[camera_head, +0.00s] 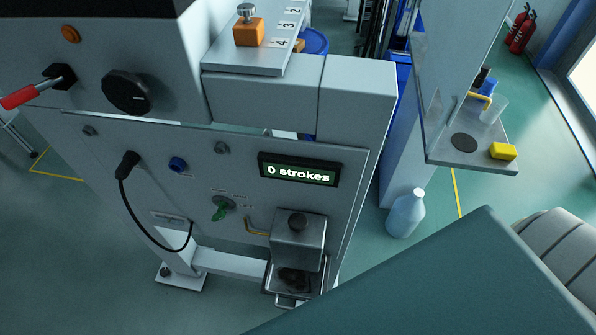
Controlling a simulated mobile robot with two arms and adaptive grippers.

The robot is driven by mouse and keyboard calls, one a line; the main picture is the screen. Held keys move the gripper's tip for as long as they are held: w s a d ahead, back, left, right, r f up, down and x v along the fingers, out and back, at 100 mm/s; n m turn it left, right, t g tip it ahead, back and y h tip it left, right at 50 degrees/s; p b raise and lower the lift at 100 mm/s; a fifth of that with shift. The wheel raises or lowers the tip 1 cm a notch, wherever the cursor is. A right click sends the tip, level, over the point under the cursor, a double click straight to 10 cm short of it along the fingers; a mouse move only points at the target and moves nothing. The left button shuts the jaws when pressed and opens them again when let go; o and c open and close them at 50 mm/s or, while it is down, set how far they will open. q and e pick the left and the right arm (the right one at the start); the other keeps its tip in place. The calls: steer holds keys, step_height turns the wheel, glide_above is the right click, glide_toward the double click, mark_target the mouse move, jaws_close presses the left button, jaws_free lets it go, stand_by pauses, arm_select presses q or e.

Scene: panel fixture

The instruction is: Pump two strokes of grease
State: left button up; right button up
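The grey panel fixture (130,190) fills the left and middle of the head view. Its dark display (299,170) reads "0 strokes" in white on green. Below the display is a metal box with a black knob on top (297,240), and a brass-coloured pipe (257,226) runs into its left side. An open metal tray (292,280) with dark contents sits under the box. A green lever (222,209) is left of the pipe. A red-handled lever (22,97) sticks out at the upper left. Neither of my grippers is in view.
A black knob (127,92), a blue button (177,165) and a plugged black cable (146,225) are on the panel. An orange block (249,32) stands on the numbered top plate. A side shelf (470,158) holds a yellow block (503,151). A pale bottle (406,214) stands on the floor.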

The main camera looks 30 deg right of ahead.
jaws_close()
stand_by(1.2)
